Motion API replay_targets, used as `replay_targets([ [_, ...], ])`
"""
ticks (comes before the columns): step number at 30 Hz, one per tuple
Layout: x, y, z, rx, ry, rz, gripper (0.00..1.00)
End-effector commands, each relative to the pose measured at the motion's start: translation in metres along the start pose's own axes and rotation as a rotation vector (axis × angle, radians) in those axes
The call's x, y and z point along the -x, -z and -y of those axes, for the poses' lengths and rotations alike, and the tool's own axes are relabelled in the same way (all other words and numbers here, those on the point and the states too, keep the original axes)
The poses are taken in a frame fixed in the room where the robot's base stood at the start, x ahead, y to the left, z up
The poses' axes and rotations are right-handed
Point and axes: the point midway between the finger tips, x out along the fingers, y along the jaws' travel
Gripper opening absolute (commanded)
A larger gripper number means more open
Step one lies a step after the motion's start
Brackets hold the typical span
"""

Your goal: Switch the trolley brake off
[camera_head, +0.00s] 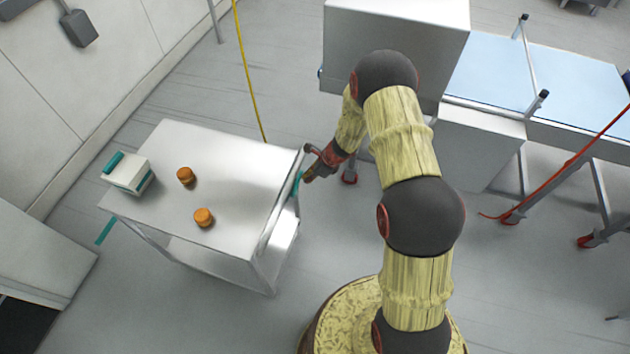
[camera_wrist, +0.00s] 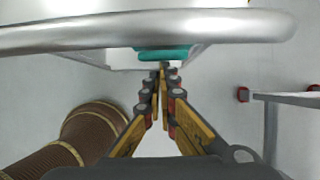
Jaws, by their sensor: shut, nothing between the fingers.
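The trolley (camera_head: 235,165) is a metal table with a bare steel top and a push handle (camera_head: 280,205) along its right end. A teal piece (camera_head: 296,184) shows at that end by the handle, perhaps the brake lever. In the wrist view the teal piece (camera_wrist: 162,52) lies just beyond the fingertips, below the handle bar (camera_wrist: 150,27). My gripper (camera_head: 308,178) is beside the handle end, fingers shut and empty. The fingertips (camera_wrist: 163,68) point at the teal piece; I cannot tell whether they touch it.
On the trolley top stand two orange-brown rounds (camera_head: 186,175) (camera_head: 204,217) and a white box with teal trim (camera_head: 129,173). Another teal strip (camera_head: 106,231) shows at the trolley's left end. A grey machine (camera_head: 345,45) and blue conveyor (camera_head: 490,75) stand right. A yellow cable (camera_head: 247,70) hangs behind.

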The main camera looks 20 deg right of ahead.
Motion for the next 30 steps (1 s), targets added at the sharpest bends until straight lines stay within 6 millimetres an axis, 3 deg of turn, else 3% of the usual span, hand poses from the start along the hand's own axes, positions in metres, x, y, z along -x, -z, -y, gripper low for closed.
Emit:
replay_targets([
  [12, -0.002, -0.022, 0.0, 0.001, 0.0, 0.001, 0.0],
  [30, -0.002, -0.023, 0.001, 0.0, 0.0, 0.001, 0.0],
])
